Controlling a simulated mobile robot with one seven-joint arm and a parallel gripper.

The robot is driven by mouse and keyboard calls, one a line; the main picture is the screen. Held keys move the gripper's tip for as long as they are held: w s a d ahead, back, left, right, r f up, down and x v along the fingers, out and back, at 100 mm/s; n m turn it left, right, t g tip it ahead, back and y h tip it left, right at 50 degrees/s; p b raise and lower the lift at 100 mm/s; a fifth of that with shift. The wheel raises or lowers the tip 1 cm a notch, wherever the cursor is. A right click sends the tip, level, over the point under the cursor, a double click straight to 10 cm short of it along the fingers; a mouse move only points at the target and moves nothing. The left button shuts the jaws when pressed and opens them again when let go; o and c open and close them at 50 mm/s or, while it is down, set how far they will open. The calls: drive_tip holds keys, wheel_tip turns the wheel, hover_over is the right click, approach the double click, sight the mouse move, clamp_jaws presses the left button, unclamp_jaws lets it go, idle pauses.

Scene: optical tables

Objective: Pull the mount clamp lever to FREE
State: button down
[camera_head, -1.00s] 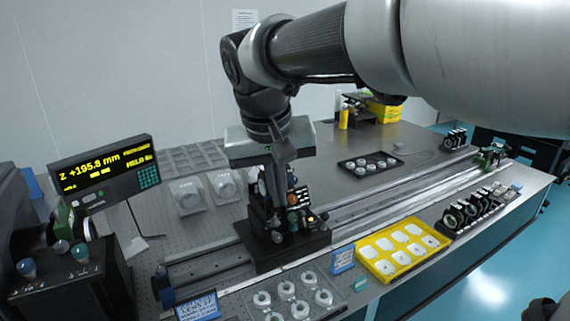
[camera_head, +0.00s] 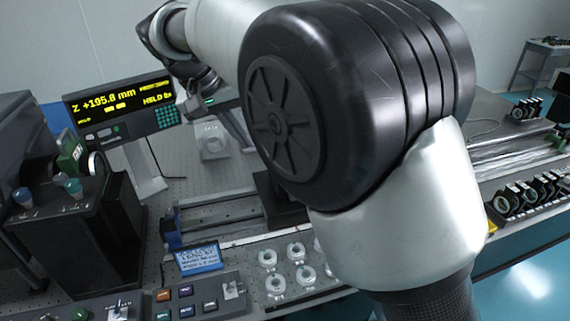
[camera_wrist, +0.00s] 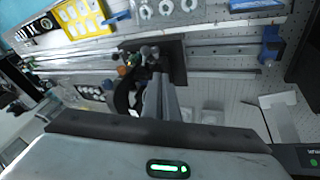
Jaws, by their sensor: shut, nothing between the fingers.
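The dark mount carriage sits on the rail; only part of its black base (camera_head: 282,208) shows in the head view, the rest hidden behind my arm. In the wrist view the black carriage (camera_wrist: 172,60) shows with several small coloured knobs (camera_wrist: 134,60) beside my fingers. I cannot tell which part is the clamp lever, or its position. My gripper (camera_wrist: 158,82) is shut and empty, its fingers reaching toward the carriage; contact cannot be told.
The readout display (camera_head: 120,106) shows Z +195.8 mm and stands at left beside a dark box (camera_head: 75,225). A blue label (camera_head: 198,257), round parts (camera_head: 275,285) and a button panel (camera_head: 190,300) line the front. A yellow tray (camera_wrist: 82,18) shows in the wrist view.

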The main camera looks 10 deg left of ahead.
drive_tip(key=shift+f, duration=0.1)
drive_tip(key=d+b+x, duration=0.1)
drive_tip(key=d+x, duration=0.1)
drive_tip(key=x, duration=1.1)
drive_tip(key=shift+d+r+b, duration=0.3)
drive_tip(key=shift+r+b, duration=0.05)
drive_tip(key=shift+s+d+n+y+b, duration=0.25)
drive_tip(key=shift+d+n+b, duration=0.25)
drive_tip(key=shift+n, duration=0.3)
drive_tip(key=d+n+y, duration=0.1)
drive_tip(key=n, duration=0.1)
drive_tip(key=d+n+y, duration=0.1)
drive_tip(key=d+n, duration=0.1)
drive_tip(key=d+n+y, duration=0.1)
drive_tip(key=n, duration=0.1)
drive_tip(key=shift+w+d+t, duration=0.3)
drive_tip(key=shift+w+t, duration=0.05)
drive_tip(key=shift+t, duration=0.05)
drive_tip(key=shift+a, duration=0.1)
